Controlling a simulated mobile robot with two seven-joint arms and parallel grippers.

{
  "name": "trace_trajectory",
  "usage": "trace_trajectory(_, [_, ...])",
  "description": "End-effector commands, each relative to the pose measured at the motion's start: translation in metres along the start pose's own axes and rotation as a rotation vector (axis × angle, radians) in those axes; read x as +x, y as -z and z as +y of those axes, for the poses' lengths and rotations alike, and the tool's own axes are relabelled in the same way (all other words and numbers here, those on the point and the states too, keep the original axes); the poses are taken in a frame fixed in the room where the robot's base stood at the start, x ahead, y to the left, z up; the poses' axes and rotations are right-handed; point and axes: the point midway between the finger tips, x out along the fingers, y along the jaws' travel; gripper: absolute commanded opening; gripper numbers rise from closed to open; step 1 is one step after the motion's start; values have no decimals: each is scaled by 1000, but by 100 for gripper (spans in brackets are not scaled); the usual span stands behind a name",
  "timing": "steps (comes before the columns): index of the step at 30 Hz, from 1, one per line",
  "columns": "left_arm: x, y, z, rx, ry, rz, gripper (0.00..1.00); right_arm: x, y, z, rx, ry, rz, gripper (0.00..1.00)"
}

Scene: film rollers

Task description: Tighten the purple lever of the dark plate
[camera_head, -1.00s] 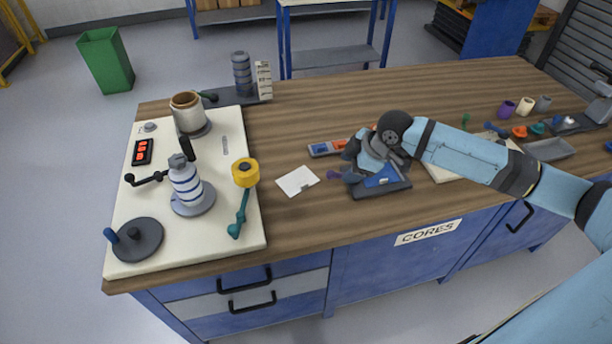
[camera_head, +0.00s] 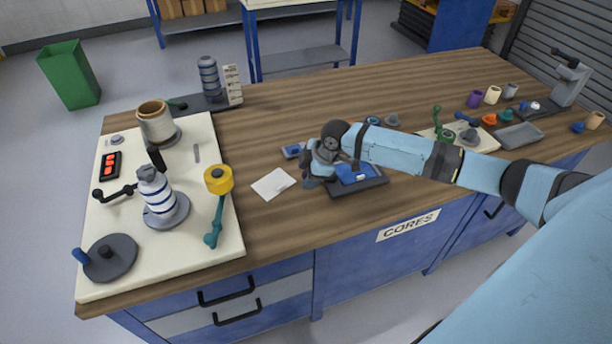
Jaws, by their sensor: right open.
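The dark plate (camera_head: 371,183) lies on the wooden bench near its front edge, with a blue block (camera_head: 352,173) on it. My right gripper (camera_head: 313,176) is at the plate's left end, pointing down, with its arm coming in from the right. The gripper is small in this view and its fingers are partly hidden, but it is open. I cannot make out the purple lever now; the gripper covers the plate's left end. Whether the fingers touch the lever cannot be told. My left gripper is not in view.
A white board (camera_head: 215,249) on the left carries a roller, a crank and a teal lever (camera_head: 217,222). A white card (camera_head: 273,184) lies left of the gripper. A blue-and-grey strip (camera_head: 292,151) lies behind it. Cups and a grey tray (camera_head: 519,136) stand right. The back middle is clear.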

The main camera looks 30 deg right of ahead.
Motion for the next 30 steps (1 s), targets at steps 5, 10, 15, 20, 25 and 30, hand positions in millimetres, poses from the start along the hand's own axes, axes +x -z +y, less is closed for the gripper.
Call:
trace_trajectory(5, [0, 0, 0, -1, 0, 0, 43, 12, 0, 0, -1, -1, 1, 56])
trace_trajectory(10, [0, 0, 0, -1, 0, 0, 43, 13, 0, 0, -1, -1, 0, 56])
trace_trajectory(15, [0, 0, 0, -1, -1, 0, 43, 13, 0, 0, -1, -1, 0, 42])
trace_trajectory(20, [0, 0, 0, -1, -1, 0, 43, 13, 0, 0, -1, -1, 0, 6])
trace_trajectory(25, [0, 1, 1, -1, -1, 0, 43, 13, 1, 0, 0, -1, 0, 0])
trace_trajectory(30, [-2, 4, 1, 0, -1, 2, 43, 16, 10, 2, 13, -5, -2, 0])
